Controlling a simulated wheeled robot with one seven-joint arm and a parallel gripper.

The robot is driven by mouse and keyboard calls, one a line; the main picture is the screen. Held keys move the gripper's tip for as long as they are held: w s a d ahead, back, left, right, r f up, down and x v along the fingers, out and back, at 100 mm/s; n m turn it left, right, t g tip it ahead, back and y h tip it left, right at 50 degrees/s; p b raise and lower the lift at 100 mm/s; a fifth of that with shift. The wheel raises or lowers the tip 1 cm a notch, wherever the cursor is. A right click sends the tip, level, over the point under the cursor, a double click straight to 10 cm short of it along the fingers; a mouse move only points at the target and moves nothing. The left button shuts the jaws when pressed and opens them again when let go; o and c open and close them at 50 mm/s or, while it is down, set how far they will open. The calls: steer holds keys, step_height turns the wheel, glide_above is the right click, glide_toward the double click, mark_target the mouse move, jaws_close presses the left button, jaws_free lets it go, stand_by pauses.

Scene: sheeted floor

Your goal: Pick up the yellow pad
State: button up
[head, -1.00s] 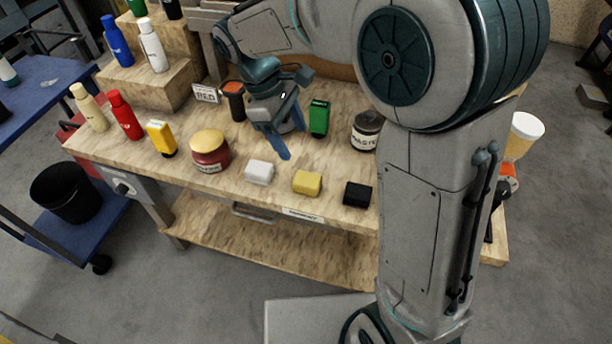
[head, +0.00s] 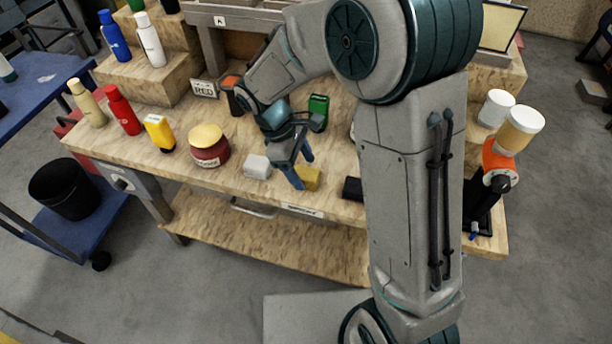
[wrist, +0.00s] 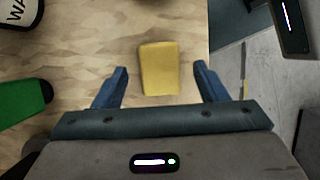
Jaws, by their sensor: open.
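The yellow pad (head: 309,178) is a small block near the front edge of the wooden workbench, partly hidden behind my gripper in the head view. In the wrist view the yellow pad (wrist: 159,68) lies between and just beyond the line of my two blue fingertips, with a gap on each side. My gripper (head: 303,172) is open and empty, pointing down over the pad. It also shows in the wrist view (wrist: 161,72), its fingers spread wider than the pad.
A white pad (head: 257,167) lies left of the yellow one and a black pad (head: 353,188) lies right. A red jar (head: 209,147) stands further left. A green object (head: 318,112) stands behind. The bench's front edge is close to the pad.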

steer(key=shift+x, duration=1.3)
steer(key=c, duration=1.1)
steer(key=shift+o, duration=0.2)
steer(key=shift+r, duration=0.15)
steer(key=shift+r, duration=0.25)
steer(key=r, duration=0.3)
steer(key=shift+s+d+r, duration=0.2)
steer(key=shift+s+r, duration=0.1)
steer(key=shift+r, duration=0.1)
steer(key=s+d+r, duration=0.4)
steer(key=s+r, duration=0.2)
steer(key=s, duration=0.4)
steer(key=shift+r+b, duration=0.2)
steer(key=shift+b, duration=0.1)
steer(key=shift+d, duration=0.15)
